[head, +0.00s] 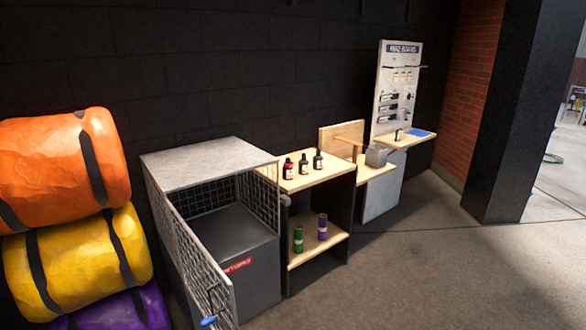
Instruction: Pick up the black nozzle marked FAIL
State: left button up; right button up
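I cannot pick out a black nozzle marked FAIL at this size. A tall pale board (401,62) with a heading stands on the bench against the back wall, and small dark items (389,97) hang on it, too small to identify. Their markings cannot be read. A small dark item (399,135) with a pale label stands on the bench top (405,142) below the board. Neither of my grippers is in view.
An open wire-mesh cage (210,165) stands left of a wooden shelf (325,175) with dark bottles (303,164) on top, and green (298,239) and purple (322,227) canisters below. A grey container (376,156) stands further right. Rolled bundles (60,170) are stacked far left.

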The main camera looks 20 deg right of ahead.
aim_at(288, 173)
jog(key=i+l+z, duration=0.25)
jog(key=i+l, duration=1.5)
jog(key=i+j, duration=0.1)
jog(key=i, duration=0.3)
jog(key=i+j+z, duration=0.1)
jog(key=i, duration=0.35)
jog(key=i+j, duration=0.15)
jog(key=i, duration=0.25)
jog(key=i+j, duration=0.15)
jog(key=j, duration=0.15)
jog(key=i+j, duration=0.15)
jog(key=j, duration=0.15)
jog(key=i+z, duration=0.05)
